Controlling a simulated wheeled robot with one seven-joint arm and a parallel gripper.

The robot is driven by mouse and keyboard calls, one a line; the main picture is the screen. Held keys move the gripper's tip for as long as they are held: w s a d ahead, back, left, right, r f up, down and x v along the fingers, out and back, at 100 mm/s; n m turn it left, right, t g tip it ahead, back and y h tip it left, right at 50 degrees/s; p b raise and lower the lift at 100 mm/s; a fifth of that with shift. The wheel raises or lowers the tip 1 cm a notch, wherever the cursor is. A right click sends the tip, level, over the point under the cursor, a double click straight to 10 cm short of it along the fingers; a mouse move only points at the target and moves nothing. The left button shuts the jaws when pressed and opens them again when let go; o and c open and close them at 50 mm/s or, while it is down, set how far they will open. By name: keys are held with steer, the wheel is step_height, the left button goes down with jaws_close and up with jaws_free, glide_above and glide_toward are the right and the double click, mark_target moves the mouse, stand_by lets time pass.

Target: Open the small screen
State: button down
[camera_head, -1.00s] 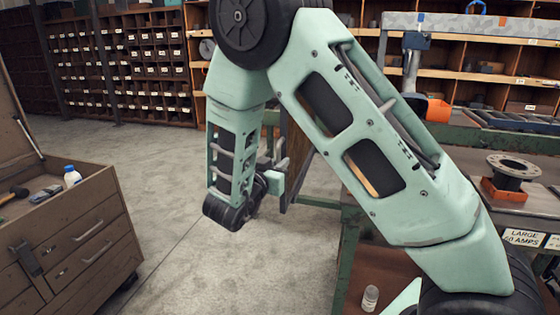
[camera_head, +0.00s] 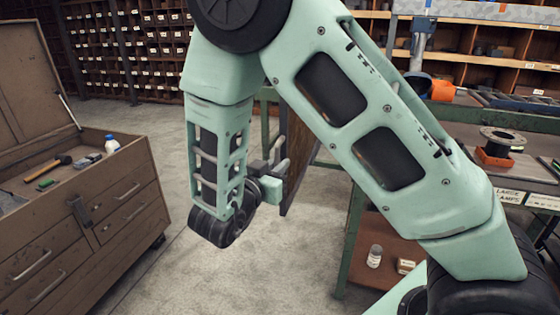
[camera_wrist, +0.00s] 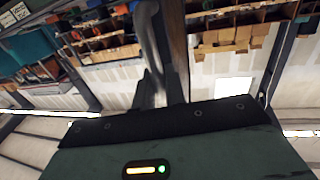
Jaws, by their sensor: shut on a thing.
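A brown upright panel, which looks like the small screen (camera_head: 300,160), stands behind my arm in the head view, at the end of a green-framed bench. A brown panel edge also shows in the wrist view (camera_wrist: 176,45). A grey bar, which looks like its handle (camera_wrist: 146,30), runs beside this edge. My gripper (camera_head: 276,166) is at the panel's left side. In the wrist view my gripper (camera_wrist: 160,88) is shut on the grey bar. My arm hides part of the panel, and the exact contact is hard to make out.
An open brown tool chest (camera_head: 85,215) with a hammer and a white bottle (camera_head: 112,144) stands at the left. The bench (camera_head: 465,140) at the right carries a flanged pipe (camera_head: 500,140). Shelves line the back. Grey floor is clear between chest and bench.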

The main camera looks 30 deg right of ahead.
steer(key=shift+s+a, duration=0.1)
steer(key=c, duration=1.5)
jaws_free()
steer(key=shift+c, duration=0.2)
steer(key=b+v, duration=0.2)
steer(key=v, duration=1.5)
steer(key=shift+a, duration=0.25)
